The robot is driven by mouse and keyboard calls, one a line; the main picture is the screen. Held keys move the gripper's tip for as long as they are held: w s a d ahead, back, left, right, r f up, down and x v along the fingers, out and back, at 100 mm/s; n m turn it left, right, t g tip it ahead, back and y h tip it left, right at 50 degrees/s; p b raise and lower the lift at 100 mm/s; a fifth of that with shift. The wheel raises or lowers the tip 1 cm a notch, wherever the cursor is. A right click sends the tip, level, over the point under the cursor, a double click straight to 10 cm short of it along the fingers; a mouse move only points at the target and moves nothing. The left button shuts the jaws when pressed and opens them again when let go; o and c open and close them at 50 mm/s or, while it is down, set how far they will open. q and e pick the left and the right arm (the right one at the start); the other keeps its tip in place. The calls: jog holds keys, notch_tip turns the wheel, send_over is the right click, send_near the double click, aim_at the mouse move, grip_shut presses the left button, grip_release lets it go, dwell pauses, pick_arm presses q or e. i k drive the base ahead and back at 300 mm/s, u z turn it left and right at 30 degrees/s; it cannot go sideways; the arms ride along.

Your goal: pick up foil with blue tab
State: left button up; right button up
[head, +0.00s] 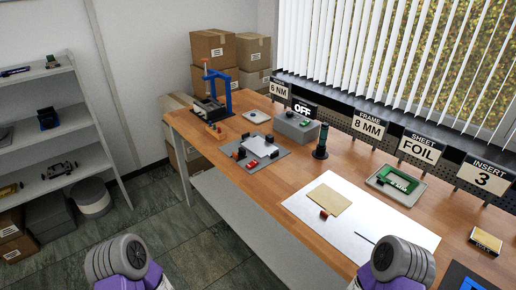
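I cannot make out a foil with a blue tab for certain. A tan sheet (329,197) lies on the white mat (362,222), with a small red block (323,214) at its near edge. Below the SHEET FOIL sign (420,149), a grey tray (417,190) holds a green-edged piece; no blue tab can be told on it. A dark blue-edged item (468,282) is cut off at the bottom right. My two arms' grey, ribbed parts with purple links show at the bottom left and bottom right, apart from these things. No gripper fingertips are visible.
A blue-framed press (226,90) stands at the table's far left. A grey plate (268,160) with small blocks, a grey box (297,126) and a dark cylinder (321,143) stand nearer. A gold-topped block (486,241) lies at right. A shelf (55,135) stands left.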

aim_at(372, 229)
jog(key=z, duration=1.25)
jog(key=k, duration=0.5)
jog(key=z, duration=1.2)
jog(key=i, duration=0.9)
jog(key=u, duration=2.2)
